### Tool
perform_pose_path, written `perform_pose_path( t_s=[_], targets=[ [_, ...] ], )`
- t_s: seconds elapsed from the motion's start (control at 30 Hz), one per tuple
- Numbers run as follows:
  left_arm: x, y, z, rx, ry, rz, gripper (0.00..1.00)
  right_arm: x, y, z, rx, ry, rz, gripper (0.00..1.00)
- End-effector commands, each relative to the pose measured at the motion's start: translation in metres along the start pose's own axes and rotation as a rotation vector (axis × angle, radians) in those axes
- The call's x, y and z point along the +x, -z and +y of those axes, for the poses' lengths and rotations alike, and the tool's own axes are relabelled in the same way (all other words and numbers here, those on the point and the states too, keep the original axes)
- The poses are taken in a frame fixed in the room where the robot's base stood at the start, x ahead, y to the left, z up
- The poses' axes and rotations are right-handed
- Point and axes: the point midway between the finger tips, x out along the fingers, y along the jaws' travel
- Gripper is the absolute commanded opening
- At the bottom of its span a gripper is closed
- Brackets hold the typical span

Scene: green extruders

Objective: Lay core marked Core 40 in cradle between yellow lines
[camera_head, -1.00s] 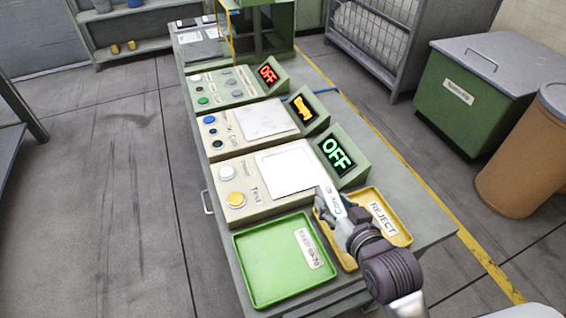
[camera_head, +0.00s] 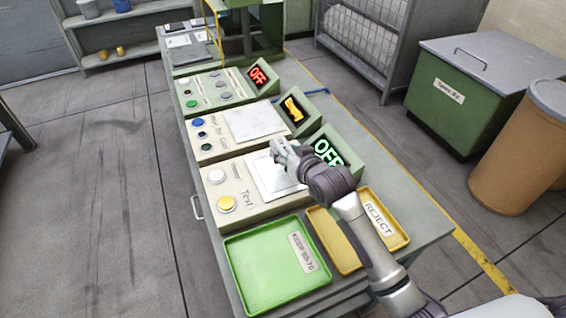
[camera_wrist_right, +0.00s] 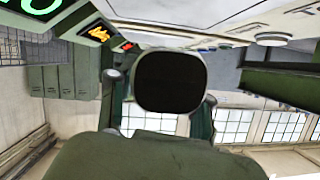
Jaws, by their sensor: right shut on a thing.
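My right gripper (camera_head: 292,156) is shut on a pale core (camera_head: 279,150), held over the white plate of the nearest console, the one with a yellow button. The core's label cannot be read now; in the earlier head view it reads as Core 40. In the right wrist view the core's dark, rounded end (camera_wrist_right: 170,82) fills the middle, between the fingers. My left gripper is not in view. I cannot make out a cradle between yellow lines; a green machine with a yellow edge (camera_head: 214,22) stands at the bench's far end, partly cut off by the frame.
A green tray (camera_head: 262,286) and a yellow REJECT tray (camera_head: 335,240) lie at the bench's near end, looking empty. A green bin (camera_head: 440,112) and brown drum (camera_head: 510,150) stand to the right on the floor.

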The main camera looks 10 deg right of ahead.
Motion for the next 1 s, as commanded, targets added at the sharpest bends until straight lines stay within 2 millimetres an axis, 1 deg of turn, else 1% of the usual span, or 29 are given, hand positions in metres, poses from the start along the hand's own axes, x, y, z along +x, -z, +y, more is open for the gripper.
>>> perform_pose_path(
  t_s=[0.03,0.17,0.33,0.43,0.87,0.9,0.97,1.0],
  targets=[
    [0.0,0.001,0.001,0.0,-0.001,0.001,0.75,0.006,0.0,-0.002,0.0,0.001,0.003,0.0],
    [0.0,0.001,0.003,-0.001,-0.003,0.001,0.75,0.013,-0.002,-0.003,-0.002,0.0,0.004,0.0],
    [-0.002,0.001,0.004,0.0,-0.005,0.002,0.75,0.022,-0.025,0.001,-0.001,-0.001,-0.001,0.0],
    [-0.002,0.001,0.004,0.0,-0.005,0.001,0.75,0.026,-0.035,0.003,-0.001,0.0,0.001,0.0],
    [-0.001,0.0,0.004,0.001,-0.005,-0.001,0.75,0.029,-0.042,0.004,-0.002,0.0,0.003,0.0],
    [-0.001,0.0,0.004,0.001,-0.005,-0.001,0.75,0.029,-0.042,0.004,-0.002,0.0,0.0,0.56],
    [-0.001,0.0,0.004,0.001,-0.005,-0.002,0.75,0.029,-0.042,0.004,-0.002,0.0,0.0,0.66],
    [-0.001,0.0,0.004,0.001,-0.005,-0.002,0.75,0.029,-0.042,0.004,-0.001,0.0,0.0,0.73]
  ],
)
